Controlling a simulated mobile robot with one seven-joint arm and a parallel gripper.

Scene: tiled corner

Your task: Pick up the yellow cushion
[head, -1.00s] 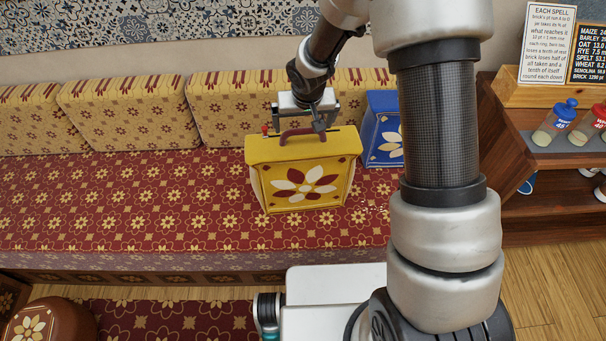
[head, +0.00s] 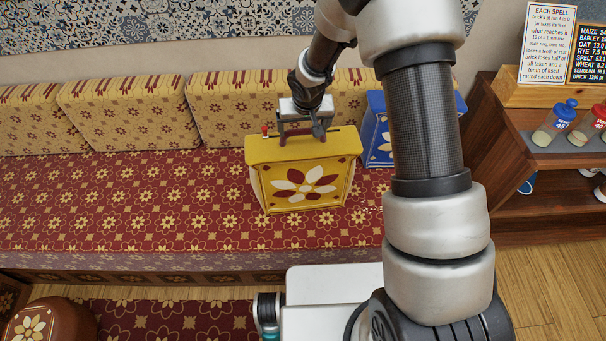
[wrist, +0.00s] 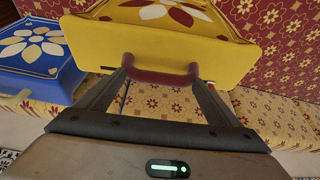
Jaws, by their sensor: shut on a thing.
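The yellow cushion (head: 258,158) is boxy, with a dark red and white flower on its front and a dark red handle on top. It stands upright on the red patterned bench seat. My gripper (head: 303,131) is at the top of it, shut on the handle. In the wrist view the handle (wrist: 160,76) lies between the two fingers of my gripper, with the yellow cushion (wrist: 190,45) beyond it. The fingertips are partly hidden by the handle.
A blue cushion (head: 378,140) with a white flower stands close to the right, partly hidden by my arm. Patterned back cushions (head: 125,115) line the wall behind. A wooden shelf with jars (head: 556,120) is at the right. The seat (head: 110,205) to the left is clear.

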